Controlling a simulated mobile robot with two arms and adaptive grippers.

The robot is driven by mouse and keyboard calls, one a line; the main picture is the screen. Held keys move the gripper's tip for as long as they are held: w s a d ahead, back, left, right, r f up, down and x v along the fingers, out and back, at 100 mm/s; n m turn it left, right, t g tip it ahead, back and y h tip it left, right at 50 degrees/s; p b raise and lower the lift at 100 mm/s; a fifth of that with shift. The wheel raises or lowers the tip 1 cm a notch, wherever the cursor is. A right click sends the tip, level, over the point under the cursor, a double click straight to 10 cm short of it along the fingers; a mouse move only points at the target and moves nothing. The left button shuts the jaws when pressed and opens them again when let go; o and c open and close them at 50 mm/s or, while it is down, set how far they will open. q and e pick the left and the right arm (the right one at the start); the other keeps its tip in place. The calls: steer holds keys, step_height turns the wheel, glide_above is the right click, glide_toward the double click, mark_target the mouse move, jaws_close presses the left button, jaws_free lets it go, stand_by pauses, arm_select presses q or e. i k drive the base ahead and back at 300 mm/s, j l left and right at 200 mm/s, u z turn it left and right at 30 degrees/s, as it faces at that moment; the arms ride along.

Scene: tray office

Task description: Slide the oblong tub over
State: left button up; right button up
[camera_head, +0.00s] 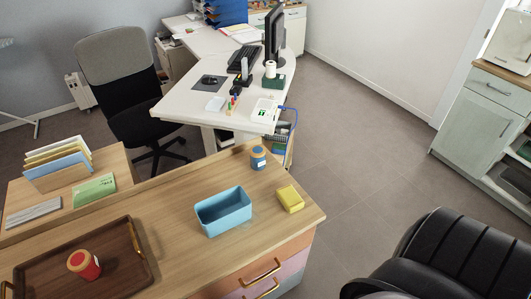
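The oblong tub (223,212) is light blue, open-topped and looks empty. It stands upright on the wooden desk top (170,217), right of its middle. Neither of my grippers shows in the head view, and nothing touches the tub.
A yellow block-like item (290,198) sits just right of the tub, near the desk's right edge. A blue jar (258,158) stands behind it. A brown tray (127,232) with a red jar (84,264) is at the front left. Desk between tray and tub is clear.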

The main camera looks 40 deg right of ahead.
mark_target(217, 214)
steer(key=z, duration=0.7)
